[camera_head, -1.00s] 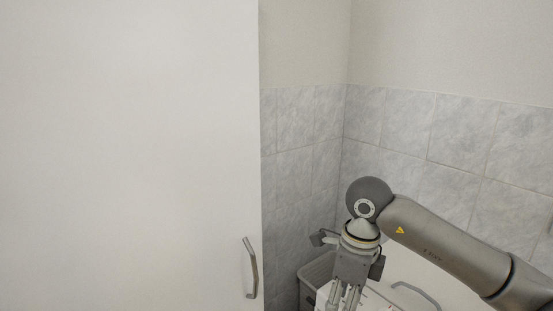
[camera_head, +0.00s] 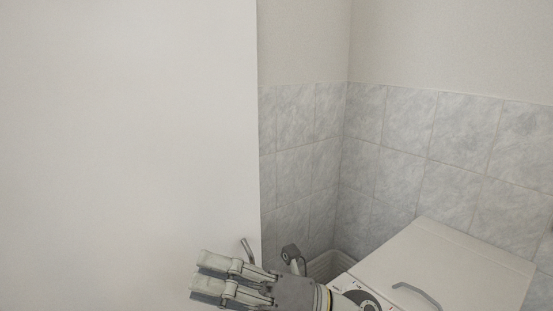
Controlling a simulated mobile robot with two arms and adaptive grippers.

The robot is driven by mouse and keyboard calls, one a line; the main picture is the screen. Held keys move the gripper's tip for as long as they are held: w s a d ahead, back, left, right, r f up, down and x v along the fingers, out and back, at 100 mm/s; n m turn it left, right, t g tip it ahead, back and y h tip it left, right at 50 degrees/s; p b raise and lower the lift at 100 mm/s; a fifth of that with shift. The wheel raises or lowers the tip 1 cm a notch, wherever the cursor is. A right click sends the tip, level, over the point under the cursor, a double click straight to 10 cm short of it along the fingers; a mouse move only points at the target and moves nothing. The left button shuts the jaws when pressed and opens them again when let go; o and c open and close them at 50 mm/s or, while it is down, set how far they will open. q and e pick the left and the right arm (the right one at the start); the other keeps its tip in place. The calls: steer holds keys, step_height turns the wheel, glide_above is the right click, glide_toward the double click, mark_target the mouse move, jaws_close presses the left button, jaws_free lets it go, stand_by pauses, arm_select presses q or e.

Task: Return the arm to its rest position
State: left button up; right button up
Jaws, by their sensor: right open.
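My right gripper (camera_head: 205,276) is at the bottom centre of the head view, its fingers pointing left. It is open, with nothing seen between its fingers. It is in front of the lower part of the white door (camera_head: 125,130) and hides the lower end of the door's metal handle (camera_head: 247,250). I cannot tell whether it touches the door. Most of my right arm is below the picture's edge. My left gripper is not in view.
A white machine (camera_head: 440,262) with a handle on top and a dial stands at the lower right. A light basket (camera_head: 327,267) is in the corner behind my gripper. Grey tiled walls (camera_head: 400,125) close off the back.

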steer(key=w+d+f+m+t+h, duration=0.1)
steer(key=w+d+m+t+h, duration=0.4)
steer(key=m+t, duration=0.55)
steer(key=w+d+m+t+h, duration=0.35)
steer(key=d+m+t, duration=0.45)
steer(key=m, duration=0.4)
steer(key=s+d+f+m+g+h, duration=0.25)
steer(key=d+f+m+h, duration=0.4)
steer(key=f, duration=0.55)
steer(key=s+d+f+m+g+h, duration=0.1)
steer(key=d+f+m+g+h, duration=0.2)
steer(key=d+f+m+h, duration=0.6)
steer(key=s+d+f+m+g+y, duration=0.1)
steer(key=s+f+g, duration=0.4)
steer(key=s+f, duration=0.45)
steer(key=s+f+m+g+y, duration=0.15)
steer(key=s+f+g, duration=0.45)
steer(key=s, duration=0.6)
steer(key=s+f+x, duration=0.1)
steer(key=s+x, duration=0.2)
steer(key=x, duration=1)
steer(key=s+x, duration=0.2)
steer(key=x, duration=1.1)
steer(key=s+d+f+n+g, duration=0.1)
steer(key=s+d+f, duration=0.2)
steer(key=s+f, duration=1.3)
steer(key=shift+s+f, duration=0.35)
steer(key=shift+s, duration=0.65)
